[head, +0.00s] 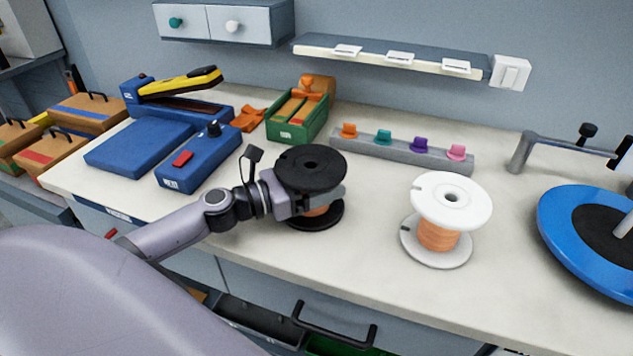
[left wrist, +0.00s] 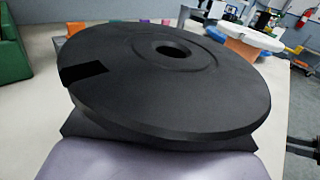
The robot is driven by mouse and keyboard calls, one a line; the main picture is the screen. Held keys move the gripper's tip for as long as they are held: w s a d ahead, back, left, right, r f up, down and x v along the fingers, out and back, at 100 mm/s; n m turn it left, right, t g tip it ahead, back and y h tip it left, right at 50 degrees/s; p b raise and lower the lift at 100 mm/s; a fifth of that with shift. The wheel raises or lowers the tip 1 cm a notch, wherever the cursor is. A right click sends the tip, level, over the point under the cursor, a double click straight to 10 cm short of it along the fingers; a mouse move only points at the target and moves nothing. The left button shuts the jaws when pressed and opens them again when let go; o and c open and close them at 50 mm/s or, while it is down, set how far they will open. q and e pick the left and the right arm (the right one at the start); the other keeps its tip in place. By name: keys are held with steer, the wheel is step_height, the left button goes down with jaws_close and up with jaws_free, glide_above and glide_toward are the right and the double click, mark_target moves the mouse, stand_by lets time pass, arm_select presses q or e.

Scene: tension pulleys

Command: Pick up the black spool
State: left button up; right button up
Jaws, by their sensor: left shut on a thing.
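The black spool (head: 311,169) stands upright on the white worktop near its front edge, with copper-coloured winding showing under its top flange. My left gripper (head: 318,203) is shut on the black spool at its middle, between the two flanges. In the left wrist view the spool's top flange (left wrist: 165,75) fills most of the picture and hides the fingers and the winding. Whether the lower flange touches the worktop is hard to tell. My right gripper is not in view.
A white spool (head: 451,201) stands to the right. A blue disc (head: 570,235) lies at far right. Behind are a green box (head: 298,118) and a grey rack (head: 400,150) with coloured clips. Blue devices (head: 198,157) stand at left. The worktop between the spools is clear.

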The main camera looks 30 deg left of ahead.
arm_select(q)
step_height(320, 180, up, 20)
steer(key=p, duration=0.7)
steer(key=shift+p, duration=0.3)
steer(key=shift+d+r, duration=0.1)
steer(key=shift+r, duration=0.05)
